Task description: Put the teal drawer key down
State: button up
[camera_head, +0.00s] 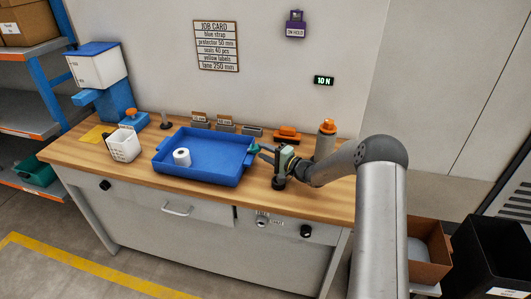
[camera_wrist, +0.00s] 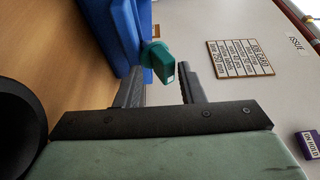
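The teal drawer key (camera_wrist: 160,61) is a small chunky teal piece with a rounded end and a pale patch. In the wrist view it sits at the tips of my gripper's fingers (camera_wrist: 162,82), close to the left finger. The fingers stand apart, and a narrow gap shows between the key and the right finger. In the head view the key (camera_head: 254,148) is beside the right rim of the blue tray (camera_head: 215,178), just beyond the tips of my gripper (camera_head: 264,153). What bears the key's weight is hidden.
A white roll (camera_head: 182,157) lies in the tray. A white basket (camera_head: 124,146) stands to the left on the wooden bench (camera_head: 130,176). An orange-topped cylinder (camera_head: 326,140) and an orange item (camera_head: 287,133) stand behind my gripper. Bare bench shows along the front.

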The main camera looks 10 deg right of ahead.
jog(key=shift+s+f, duration=0.1)
jog(key=shift+f, duration=0.35)
jog(key=shift+r+p, duration=0.2)
jog(key=shift+p, duration=0.3)
jog(key=v, duration=0.4)
jog(key=b+v, duration=0.1)
jog(key=v, duration=0.3)
jog(key=r+b+v, duration=0.1)
jog(key=v, duration=0.2)
jog(key=shift+s+d, duration=0.2)
jog(key=shift+d, duration=0.15)
jog(key=s+a+r+n+g+h, duration=0.1)
jog(key=s+a+r+n+g, duration=0.2)
jog(key=s+a+g, duration=0.45)
jog(key=s+a+r+n+g+h, duration=0.1)
jog(key=s+a+r+n+g, duration=0.25)
jog(key=s, duration=0.75)
jog(key=s+d+n+h, duration=0.1)
jog(key=s+d+h, duration=0.3)
jog(key=s, duration=0.7)
jog(key=s+d+r+n+h, duration=0.1)
jog(key=s+d+h, duration=0.3)
jog(key=s+h, duration=0.3)
jog(key=s, duration=0.4)
jog(key=shift+s+d+r+g, duration=0.25)
jog(key=shift+d+r+g, duration=0.05)
jog(key=shift+d, duration=0.05)
jog(key=shift+o, duration=0.6)
jog(key=shift+w, duration=0.1)
